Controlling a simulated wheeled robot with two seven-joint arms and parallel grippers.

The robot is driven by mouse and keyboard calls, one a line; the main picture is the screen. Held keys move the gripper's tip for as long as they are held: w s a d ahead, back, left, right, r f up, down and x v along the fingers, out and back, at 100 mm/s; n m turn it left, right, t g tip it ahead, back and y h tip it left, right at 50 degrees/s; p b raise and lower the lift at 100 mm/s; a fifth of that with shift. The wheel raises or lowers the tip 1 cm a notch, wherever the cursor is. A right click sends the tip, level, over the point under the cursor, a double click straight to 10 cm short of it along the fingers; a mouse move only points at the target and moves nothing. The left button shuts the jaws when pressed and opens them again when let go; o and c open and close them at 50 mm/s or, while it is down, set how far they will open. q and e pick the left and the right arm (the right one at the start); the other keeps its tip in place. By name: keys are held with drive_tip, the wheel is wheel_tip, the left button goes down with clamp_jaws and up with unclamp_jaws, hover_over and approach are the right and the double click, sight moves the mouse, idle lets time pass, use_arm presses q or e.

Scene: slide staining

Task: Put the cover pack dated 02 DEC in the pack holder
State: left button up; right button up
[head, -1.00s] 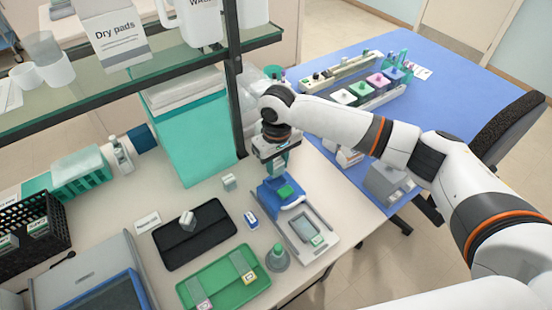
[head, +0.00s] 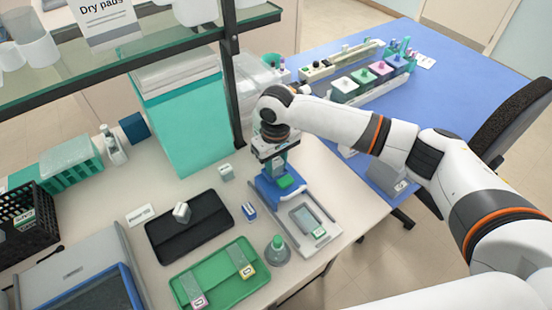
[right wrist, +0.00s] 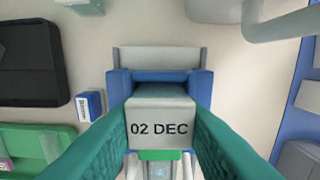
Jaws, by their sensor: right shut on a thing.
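The cover pack marked 02 DEC (right wrist: 160,128) is a pale block between the teal fingers of my right gripper (right wrist: 160,135), which is shut on it. In the right wrist view the pack is at the blue pack holder (right wrist: 120,80), between its side walls in the picture; I cannot tell whether it touches the bottom. In the head view my right gripper (head: 275,160) points down at the blue holder (head: 268,190), which has a green part at its front. The gripper mostly hides the pack there. My left gripper is not in view.
Left of the holder are a small pale block (head: 226,172), a small blue box (head: 249,212) and a black tray (head: 160,240) with a pale block on it. A green tray (head: 215,283), a grey-green cone-shaped item (head: 277,250) and a grey device (head: 325,240) are nearer. A shelf post (head: 234,100) stands behind.

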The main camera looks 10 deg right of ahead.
drive_tip(key=o, duration=1.1)
drive_tip(key=shift+c, duration=0.2)
wheel_tip(320, 180, up, 12)
drive_tip(key=b, duration=0.2)
drive_tip(key=shift+s+f, duration=0.1)
drive_tip(key=shift+f, duration=0.05)
